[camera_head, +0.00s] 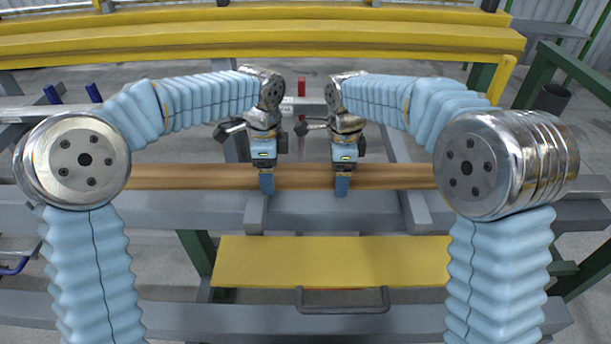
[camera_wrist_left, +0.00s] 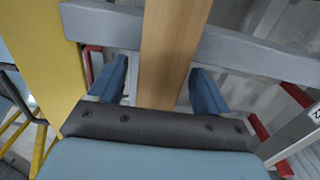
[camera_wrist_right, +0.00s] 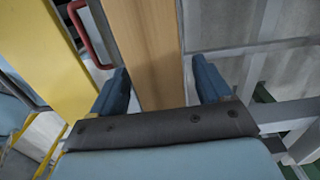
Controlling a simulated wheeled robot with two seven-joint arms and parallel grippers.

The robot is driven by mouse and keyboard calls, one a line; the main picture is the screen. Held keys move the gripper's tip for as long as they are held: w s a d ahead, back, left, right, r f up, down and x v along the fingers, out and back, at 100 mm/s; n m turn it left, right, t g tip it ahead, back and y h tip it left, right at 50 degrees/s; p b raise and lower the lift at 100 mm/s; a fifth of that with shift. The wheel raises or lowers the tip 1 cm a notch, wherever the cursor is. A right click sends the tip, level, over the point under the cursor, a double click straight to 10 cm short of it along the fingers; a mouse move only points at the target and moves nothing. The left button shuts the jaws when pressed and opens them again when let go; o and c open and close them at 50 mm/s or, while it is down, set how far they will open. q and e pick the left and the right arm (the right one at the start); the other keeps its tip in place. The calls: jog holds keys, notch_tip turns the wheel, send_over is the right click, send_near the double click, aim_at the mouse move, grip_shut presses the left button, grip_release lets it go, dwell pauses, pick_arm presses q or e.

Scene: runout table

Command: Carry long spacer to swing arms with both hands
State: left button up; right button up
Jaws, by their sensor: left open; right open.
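The long spacer is a brown wooden beam (camera_head: 305,176) that lies across the grey table frame, left to right in the head view. My left gripper (camera_head: 266,184) is over its middle, a little left of centre. In the left wrist view the beam (camera_wrist_left: 172,45) passes between the two blue fingers, which are open with a gap on each side. My right gripper (camera_head: 342,186) is over the beam a little to the right. In the right wrist view the beam (camera_wrist_right: 145,50) also lies between open fingers. I cannot make out the swing arms for certain.
A yellow panel (camera_head: 330,262) with a grey handle (camera_head: 343,310) is in front of the beam. Yellow rails (camera_head: 260,38) run across the back. Grey crossbars of the table lie under the beam. A dark bin (camera_head: 551,98) stands at the far right.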

pick_arm(q)
grip_shut()
pick_arm(e)
grip_shut()
pick_arm(q)
jog(key=shift+r, duration=0.1)
pick_arm(e)
jog(key=shift+r, duration=0.1)
